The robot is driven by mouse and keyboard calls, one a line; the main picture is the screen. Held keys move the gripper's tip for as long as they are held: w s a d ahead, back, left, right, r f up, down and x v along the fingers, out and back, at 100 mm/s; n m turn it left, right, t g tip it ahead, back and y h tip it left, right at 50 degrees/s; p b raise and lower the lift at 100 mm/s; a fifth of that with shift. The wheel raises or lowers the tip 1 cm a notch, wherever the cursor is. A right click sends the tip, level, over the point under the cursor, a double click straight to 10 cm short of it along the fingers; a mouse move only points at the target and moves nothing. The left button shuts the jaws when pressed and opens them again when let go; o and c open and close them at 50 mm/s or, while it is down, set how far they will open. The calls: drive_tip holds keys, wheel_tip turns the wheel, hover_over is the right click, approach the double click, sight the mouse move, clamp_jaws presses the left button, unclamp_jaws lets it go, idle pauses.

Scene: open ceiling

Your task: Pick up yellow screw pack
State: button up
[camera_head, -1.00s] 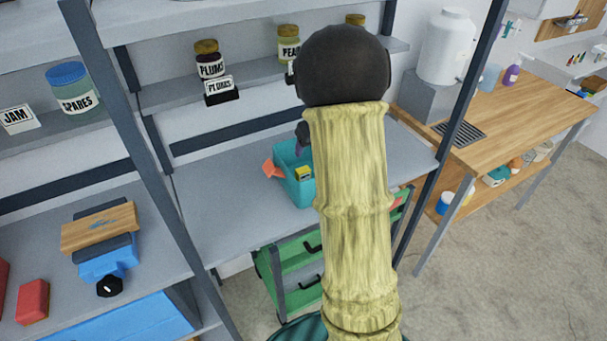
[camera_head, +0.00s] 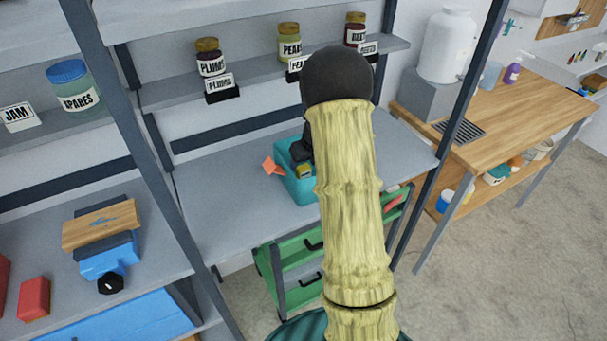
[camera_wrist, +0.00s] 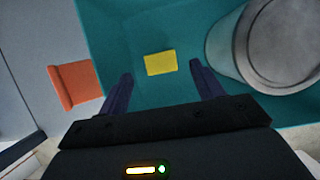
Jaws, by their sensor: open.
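The yellow screw pack (camera_wrist: 160,63) lies inside the teal bin, in the wrist view, ahead of and between my two fingertips. In the head view a small yellow item (camera_head: 304,171) shows at the bin's front, partly hidden by my arm. My gripper (camera_wrist: 160,84) is open, its dark fingers apart with nothing between them. It points down into the teal bin (camera_wrist: 140,20), which also shows on the shelf in the head view (camera_head: 300,190). I cannot tell the exact gap between fingertips and pack.
A grey round can (camera_wrist: 270,45) stands in the bin, right of the pack. An orange piece (camera_wrist: 75,83) sticks out at the bin's left rim. Labelled jars, including plums (camera_head: 210,62), stand on the shelf above. The shelf (camera_head: 220,200) left of the bin is bare.

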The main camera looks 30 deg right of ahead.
sight(303, 167)
drive_tip(key=shift+x, duration=1)
drive_tip(key=shift+d, duration=0.1)
drive_tip(key=shift+p+x, duration=0.55)
drive_tip(key=shift+x, duration=2.05)
drive_tip(key=c, duration=1.1)
drive_tip(key=shift+r, duration=0.1)
wheel_tip(303, 167, up, 10)
drive_tip(key=shift+f, duration=0.1)
